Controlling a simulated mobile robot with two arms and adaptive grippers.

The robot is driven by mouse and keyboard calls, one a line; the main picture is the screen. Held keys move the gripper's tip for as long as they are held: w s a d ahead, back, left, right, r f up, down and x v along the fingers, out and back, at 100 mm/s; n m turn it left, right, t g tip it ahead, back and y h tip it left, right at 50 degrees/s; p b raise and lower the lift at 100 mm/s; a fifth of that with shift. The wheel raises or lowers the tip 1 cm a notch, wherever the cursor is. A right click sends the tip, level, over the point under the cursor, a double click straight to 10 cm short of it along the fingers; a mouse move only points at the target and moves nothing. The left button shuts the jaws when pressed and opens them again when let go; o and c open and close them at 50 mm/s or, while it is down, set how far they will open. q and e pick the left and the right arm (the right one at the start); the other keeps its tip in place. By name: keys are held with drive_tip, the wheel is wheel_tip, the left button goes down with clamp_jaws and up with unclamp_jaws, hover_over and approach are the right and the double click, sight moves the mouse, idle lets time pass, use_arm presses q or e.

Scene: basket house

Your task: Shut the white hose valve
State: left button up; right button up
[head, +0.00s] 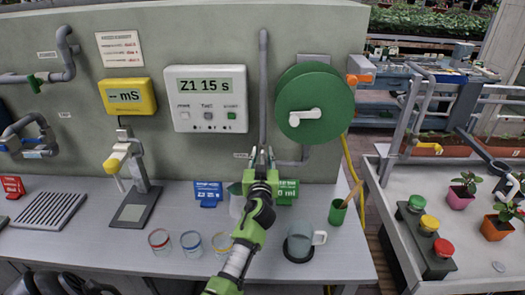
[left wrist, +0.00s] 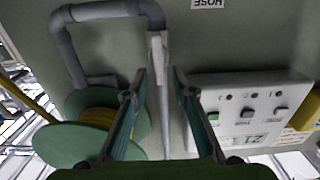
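The white hose valve (left wrist: 158,58) shows in the left wrist view as a slim white lever on a grey pipe, lying along the pipe's straight run. In the head view my gripper largely covers it, beside the small hose label (head: 241,155). My left gripper (head: 262,154) is raised to the wall at the pipe's lower part. In the left wrist view its two fingers (left wrist: 161,74) are apart, with the valve ahead of and between the tips; no clear contact shows. My right gripper is not in view.
A green hose reel (head: 325,85) with a white crank is right of the pipe, and a white timer box (head: 207,98) is left of it.

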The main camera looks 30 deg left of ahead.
use_arm(q)
drive_tip(key=shift+w+a, duration=0.3)
drive_tip(key=shift+w, duration=0.25)
clamp_jaws()
